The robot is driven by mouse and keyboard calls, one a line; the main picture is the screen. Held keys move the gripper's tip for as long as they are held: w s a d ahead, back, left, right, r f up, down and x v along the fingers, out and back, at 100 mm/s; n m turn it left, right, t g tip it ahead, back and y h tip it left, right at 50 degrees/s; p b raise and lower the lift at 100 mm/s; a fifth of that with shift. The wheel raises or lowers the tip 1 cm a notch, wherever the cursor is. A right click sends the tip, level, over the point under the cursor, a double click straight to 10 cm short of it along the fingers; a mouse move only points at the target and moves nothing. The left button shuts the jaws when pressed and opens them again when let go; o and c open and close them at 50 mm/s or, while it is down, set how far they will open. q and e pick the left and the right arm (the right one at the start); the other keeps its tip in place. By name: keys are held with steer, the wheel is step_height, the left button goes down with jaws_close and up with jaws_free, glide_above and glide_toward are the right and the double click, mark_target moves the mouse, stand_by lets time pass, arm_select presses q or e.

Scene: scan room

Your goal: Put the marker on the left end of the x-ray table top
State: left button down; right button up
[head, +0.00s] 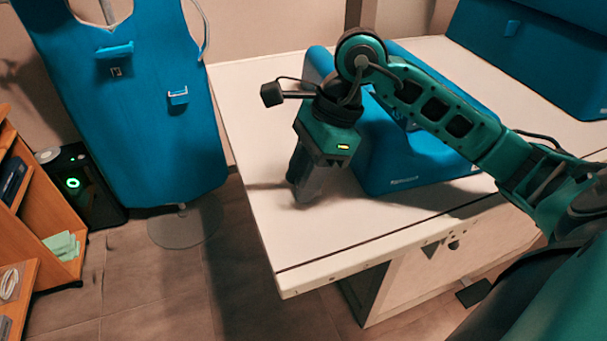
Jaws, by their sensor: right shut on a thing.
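The x-ray table top (300,240) is a long white slab, and its left end shows in the head view. My right gripper (304,192) points down over this left end, low above or at the surface; I cannot tell if it touches. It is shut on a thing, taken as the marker. The marker itself cannot be made out, hidden by the dark fingers. My left gripper is not in view.
A blue cushion block (395,160) stands on the table just right of my gripper. Another blue block (540,50) is at the far right. A blue apron (135,110) hangs left of the table. A wooden shelf (40,225) stands at the far left.

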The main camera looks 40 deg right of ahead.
steer(key=shift+f, duration=0.15)
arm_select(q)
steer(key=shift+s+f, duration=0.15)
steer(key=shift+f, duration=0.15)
arm_select(e)
steer(key=o, duration=1)
steer(key=shift+o, duration=0.2)
steer(key=shift+r, duration=0.25)
arm_select(q)
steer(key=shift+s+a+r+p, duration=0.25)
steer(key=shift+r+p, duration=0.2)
steer(key=shift+p, duration=0.4)
arm_select(e)
steer(key=v, duration=1.1)
steer(key=shift+r, duration=0.4)
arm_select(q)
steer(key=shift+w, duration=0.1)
arm_select(e)
steer(key=shift+d, duration=0.15)
